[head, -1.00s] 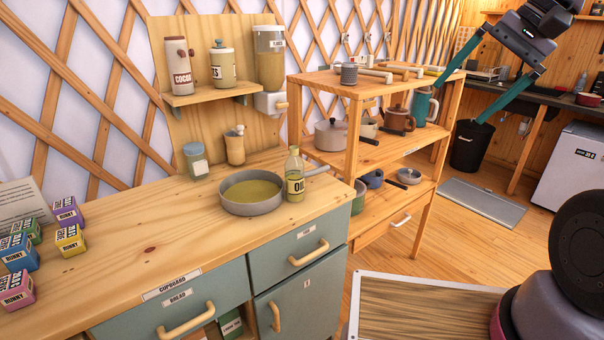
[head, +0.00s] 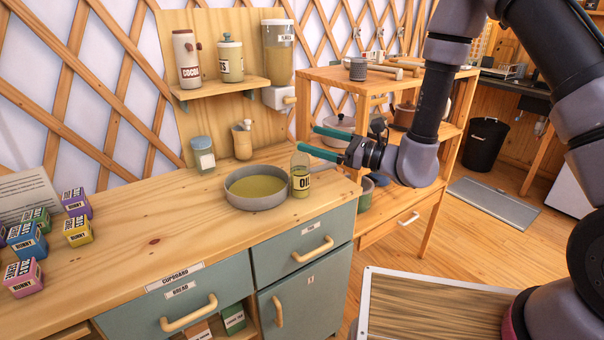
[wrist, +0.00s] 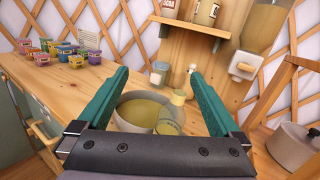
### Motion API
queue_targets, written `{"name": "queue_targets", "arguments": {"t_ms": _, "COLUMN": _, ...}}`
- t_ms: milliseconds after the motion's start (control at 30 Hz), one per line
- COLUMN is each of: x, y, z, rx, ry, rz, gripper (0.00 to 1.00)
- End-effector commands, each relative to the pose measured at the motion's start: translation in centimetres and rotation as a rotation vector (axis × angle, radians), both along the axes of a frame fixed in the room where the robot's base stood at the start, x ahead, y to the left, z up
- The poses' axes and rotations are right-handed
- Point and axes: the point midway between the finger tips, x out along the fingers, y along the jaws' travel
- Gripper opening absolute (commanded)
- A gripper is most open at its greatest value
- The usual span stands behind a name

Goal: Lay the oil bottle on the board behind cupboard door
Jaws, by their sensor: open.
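The oil bottle (head: 300,175), clear with yellow-green oil and an OIL label, stands upright on the counter, right of the grey pan (head: 257,187). My gripper (head: 314,140) is open and empty, with teal fingers at the height of the bottle's upper part; one finger covers its top. In the wrist view my gripper (wrist: 160,95) spreads over the pan (wrist: 133,107), and the bottle (wrist: 168,122) appears low between the fingers, partly hidden by the gripper body. The cupboard door (head: 303,302) below the counter looks shut. The board behind it is not visible.
Several coloured boxes (head: 77,230) stand at the counter's left. A blue-grey jar (head: 203,155) and a wooden jug (head: 242,141) stand behind the pan. A wooden shelf unit (head: 328,86) with pots is on the right. The counter's front middle is clear.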

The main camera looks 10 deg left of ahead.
Motion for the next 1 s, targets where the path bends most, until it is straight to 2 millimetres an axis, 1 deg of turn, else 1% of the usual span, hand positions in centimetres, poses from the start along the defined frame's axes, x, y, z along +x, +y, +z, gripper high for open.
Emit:
{"name": "queue_targets", "arguments": {"t_ms": 33, "x": 0.4, "y": 0.3, "z": -2.8, "rx": -0.005, "ry": 0.046, "rz": -0.055, "gripper": 1.00}}
{"name": "queue_targets", "arguments": {"t_ms": 100, "x": 1.1, "y": 0.2, "z": -5.6, "rx": -0.013, "ry": 0.083, "rz": -0.135, "gripper": 1.00}}
{"name": "queue_targets", "arguments": {"t_ms": 200, "x": 1.6, "y": -0.1, "z": -8.8, "rx": -0.029, "ry": 0.118, "rz": -0.221, "gripper": 1.00}}
{"name": "queue_targets", "arguments": {"t_ms": 300, "x": 1.8, "y": -0.4, "z": -10.6, "rx": -0.040, "ry": 0.134, "rz": -0.271, "gripper": 1.00}}
{"name": "queue_targets", "arguments": {"t_ms": 367, "x": 2.0, "y": -0.3, "z": -11.1, "rx": -0.044, "ry": 0.136, "rz": -0.287, "gripper": 1.00}}
{"name": "queue_targets", "arguments": {"t_ms": 433, "x": 2.4, "y": 0.3, "z": -11.2, "rx": -0.043, "ry": 0.136, "rz": -0.293, "gripper": 1.00}}
{"name": "queue_targets", "arguments": {"t_ms": 600, "x": 3.7, "y": 2.8, "z": -11.1, "rx": -0.043, "ry": 0.134, "rz": -0.292, "gripper": 1.00}}
{"name": "queue_targets", "arguments": {"t_ms": 700, "x": 4.3, "y": 3.9, "z": -11.1, "rx": -0.044, "ry": 0.135, "rz": -0.292, "gripper": 1.00}}
{"name": "queue_targets", "arguments": {"t_ms": 867, "x": 4.8, "y": 4.8, "z": -11.1, "rx": -0.044, "ry": 0.136, "rz": -0.291, "gripper": 1.00}}
{"name": "queue_targets", "arguments": {"t_ms": 1000, "x": 5.7, "y": 6.6, "z": -10.9, "rx": -0.044, "ry": 0.135, "rz": -0.290, "gripper": 1.00}}
